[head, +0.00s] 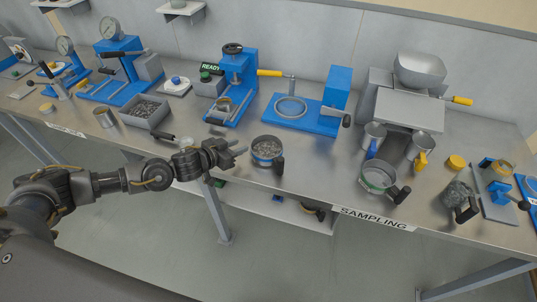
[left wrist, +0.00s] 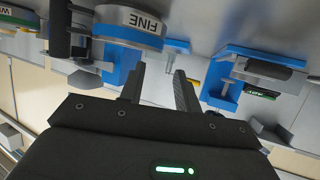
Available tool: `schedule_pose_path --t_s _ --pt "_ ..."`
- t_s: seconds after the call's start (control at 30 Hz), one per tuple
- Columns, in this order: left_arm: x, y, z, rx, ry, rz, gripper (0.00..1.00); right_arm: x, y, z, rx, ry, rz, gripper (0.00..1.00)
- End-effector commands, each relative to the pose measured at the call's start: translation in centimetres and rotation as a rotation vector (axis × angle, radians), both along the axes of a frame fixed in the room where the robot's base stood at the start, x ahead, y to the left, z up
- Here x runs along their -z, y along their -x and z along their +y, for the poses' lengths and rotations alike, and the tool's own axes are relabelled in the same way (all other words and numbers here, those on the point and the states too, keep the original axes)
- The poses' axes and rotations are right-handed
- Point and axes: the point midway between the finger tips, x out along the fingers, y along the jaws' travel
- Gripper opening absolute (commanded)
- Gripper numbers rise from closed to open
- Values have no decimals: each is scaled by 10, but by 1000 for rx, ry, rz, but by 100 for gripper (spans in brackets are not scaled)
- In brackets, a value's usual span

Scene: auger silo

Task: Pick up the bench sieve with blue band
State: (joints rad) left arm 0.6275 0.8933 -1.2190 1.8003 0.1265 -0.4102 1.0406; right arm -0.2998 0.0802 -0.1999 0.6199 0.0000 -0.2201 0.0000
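The bench sieve with blue band (head: 266,153) stands on the bench near its front edge and holds grey granular material. Its black handle points towards the front. In the left wrist view the sieve (left wrist: 130,28) shows close up at the top, with a white "FINE" label and a blue band. My left gripper (head: 238,147) is just left of the sieve in the head view, apart from it. In the left wrist view its two fingers (left wrist: 160,84) are spread with nothing between them. My right gripper is not in view.
A green-banded sieve (head: 376,182) stands to the right, near the SAMPLING label. A blue press with a READY sign (head: 211,69) and a blue ring stand (head: 298,121) are behind. A grey tray of granules (head: 148,110) is to the left. Bare bench lies between the two sieves.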

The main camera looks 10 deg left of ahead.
Motion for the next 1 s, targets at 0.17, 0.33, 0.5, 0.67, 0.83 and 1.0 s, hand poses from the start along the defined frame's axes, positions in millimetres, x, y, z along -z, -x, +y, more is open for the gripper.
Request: schedule_pose_path --t_s 0.17,0.33,0.5,0.67,0.83,1.0 --pt "7 -23 -11 -1 1 -2 33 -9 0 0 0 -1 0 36" --pt "13 -31 -15 0 0 -1 33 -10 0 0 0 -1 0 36" --pt "14 -36 -18 -1 -1 -1 33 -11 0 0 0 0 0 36" --pt "21 -55 -28 0 -2 -3 33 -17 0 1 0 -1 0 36" --pt "30 -71 -35 -1 -1 -1 33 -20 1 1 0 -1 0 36" --pt "34 -76 -37 0 -2 -2 33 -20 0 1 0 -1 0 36"
